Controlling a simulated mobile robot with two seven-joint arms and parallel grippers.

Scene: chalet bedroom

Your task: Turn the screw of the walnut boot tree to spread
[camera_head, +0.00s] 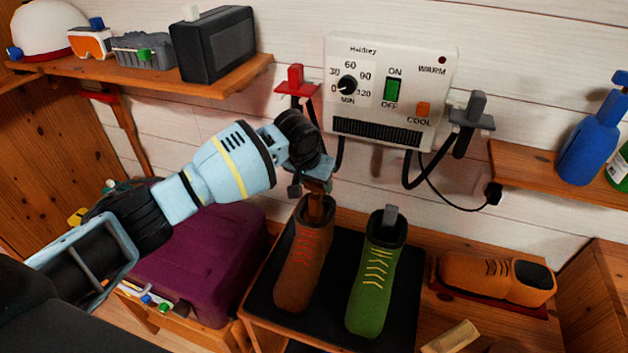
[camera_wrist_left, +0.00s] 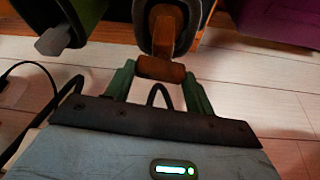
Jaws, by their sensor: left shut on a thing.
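The walnut boot tree (camera_head: 316,206) stands in the top of the brown boot (camera_head: 301,262) with red laces. In the left wrist view its brown shaft ends in a wider wooden knob (camera_wrist_left: 161,69). My left gripper (camera_head: 316,182) is above the brown boot, shut on this knob; its green fingers show on either side of it in the left wrist view. The lower part of the boot tree is hidden inside the boot. My right gripper is in neither view.
A green boot (camera_head: 373,292) with a grey piece in its top stands close on the right, on the same black mat (camera_head: 333,312). The wall dryer (camera_head: 388,92) and its hoses are behind. An orange shoe (camera_head: 497,278) lies right; a purple case (camera_head: 200,265) is left.

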